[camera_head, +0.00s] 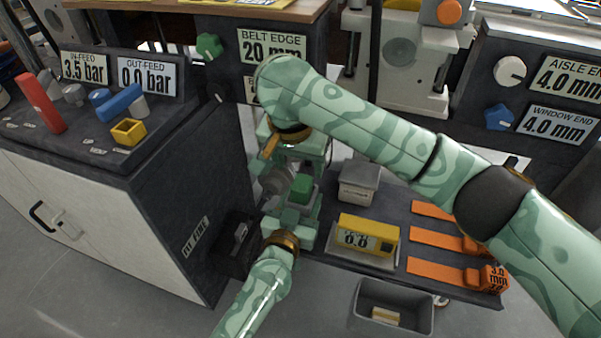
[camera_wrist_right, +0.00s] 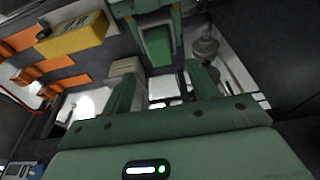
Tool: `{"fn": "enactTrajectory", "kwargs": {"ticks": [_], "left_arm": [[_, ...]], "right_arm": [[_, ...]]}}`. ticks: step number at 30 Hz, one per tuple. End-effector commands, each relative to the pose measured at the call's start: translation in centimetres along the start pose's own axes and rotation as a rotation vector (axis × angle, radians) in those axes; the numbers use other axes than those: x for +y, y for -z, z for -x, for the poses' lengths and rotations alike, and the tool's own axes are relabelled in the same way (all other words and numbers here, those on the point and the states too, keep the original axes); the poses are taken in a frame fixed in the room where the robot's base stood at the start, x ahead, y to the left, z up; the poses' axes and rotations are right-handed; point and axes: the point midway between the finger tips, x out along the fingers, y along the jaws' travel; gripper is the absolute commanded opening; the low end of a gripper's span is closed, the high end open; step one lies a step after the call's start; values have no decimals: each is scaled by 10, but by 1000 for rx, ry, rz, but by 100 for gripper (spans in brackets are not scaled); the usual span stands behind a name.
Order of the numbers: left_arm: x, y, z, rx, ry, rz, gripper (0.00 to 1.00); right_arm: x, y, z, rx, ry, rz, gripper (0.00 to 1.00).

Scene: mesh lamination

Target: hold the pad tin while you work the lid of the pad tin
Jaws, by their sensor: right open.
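A small grey box with a lid and a pale label, which looks like the pad tin (camera_head: 357,190), stands on the dark cart shelf, right of my grippers; its lid (camera_head: 361,173) looks closed. A pale block that may be the same tin (camera_wrist_right: 126,67) shows behind one finger in the right wrist view. My right gripper (camera_wrist_right: 163,82) is open, with nothing seen held between its fingers. My left gripper (camera_head: 300,190) is just below the right one in the head view, apart from the tin. Its fingers are not clear; it also shows in the wrist view (camera_wrist_right: 158,42).
A yellow gauge (camera_head: 368,232) on a tray sits in front of the tin. Several orange strips (camera_head: 432,240) lie to its right. A grey bin (camera_head: 395,305) stands below. A dark-topped cabinet (camera_head: 150,165) flanks my grippers on the left. My right forearm crosses above the shelf.

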Motion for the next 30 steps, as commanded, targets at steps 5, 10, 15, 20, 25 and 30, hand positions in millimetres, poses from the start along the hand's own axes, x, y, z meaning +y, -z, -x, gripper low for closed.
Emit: {"fn": "enactTrajectory", "kwargs": {"ticks": [5,10,15,20,25,30], "left_arm": [[0,0,0,0,0,0,12],[0,0,0,-1,0,0,12],[0,0,0,-1,0,0,12],[0,0,0,-1,0,0,12],[0,0,0,-1,0,0,12],[0,0,0,-1,0,0,12]], "right_arm": [[0,-1,-36,-3,-1,0,60],[0,-1,-57,-2,0,1,60],[0,0,-65,0,1,2,60],[-1,0,-65,-1,2,2,60],[-1,0,-65,0,2,2,29],[-1,0,-64,-1,2,2,23]]}}
